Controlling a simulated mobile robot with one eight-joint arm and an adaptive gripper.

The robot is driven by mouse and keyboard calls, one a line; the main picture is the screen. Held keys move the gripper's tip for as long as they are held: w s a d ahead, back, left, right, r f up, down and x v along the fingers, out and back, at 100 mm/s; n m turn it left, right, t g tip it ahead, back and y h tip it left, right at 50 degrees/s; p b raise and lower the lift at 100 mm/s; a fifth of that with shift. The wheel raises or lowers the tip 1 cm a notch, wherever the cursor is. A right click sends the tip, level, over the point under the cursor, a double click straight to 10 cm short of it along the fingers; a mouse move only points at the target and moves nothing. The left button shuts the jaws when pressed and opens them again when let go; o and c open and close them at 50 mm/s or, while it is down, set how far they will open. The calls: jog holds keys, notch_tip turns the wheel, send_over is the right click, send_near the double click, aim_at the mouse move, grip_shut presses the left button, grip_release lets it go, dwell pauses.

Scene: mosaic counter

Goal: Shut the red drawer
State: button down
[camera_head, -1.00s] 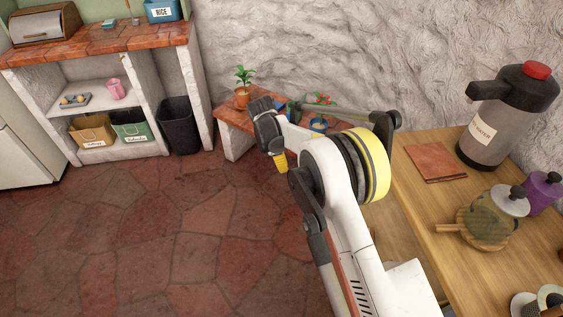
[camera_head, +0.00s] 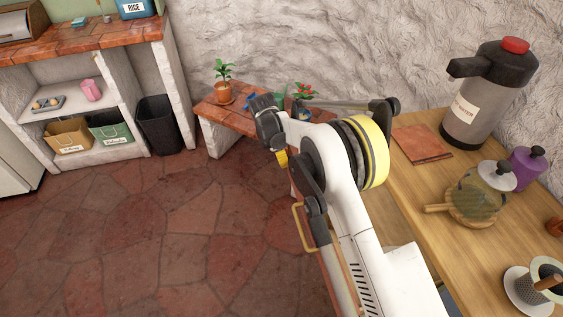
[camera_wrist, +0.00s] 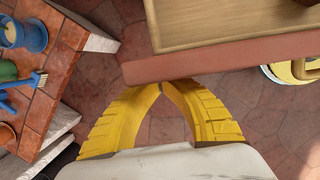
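The red drawer (camera_wrist: 230,57) shows in the wrist view as a red front panel with a bare, light wooden inside behind it. It stands open. My gripper (camera_wrist: 161,86) has yellow fingers whose tips come together, with nothing between them. The tips are close to the outer face of the red front; I cannot tell whether they touch it. In the head view my gripper (camera_head: 281,158) points down beyond my arm, which hides most of the drawer. A brass-coloured handle (camera_head: 299,228) shows left of my arm there.
The wooden counter (camera_head: 440,190) on the right holds a flask (camera_head: 488,100), a glass teapot (camera_head: 482,195) and a purple pot (camera_head: 527,168). A low tiled bench (camera_head: 215,112) with plants stands by the wall. The red stone floor (camera_head: 150,230) at left is clear.

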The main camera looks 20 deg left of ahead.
jog(key=w+d, duration=0.6)
jog(key=d, duration=0.4)
jog(key=w+d, duration=0.6)
jog(key=d, duration=0.3)
jog(key=shift+d, duration=0.35)
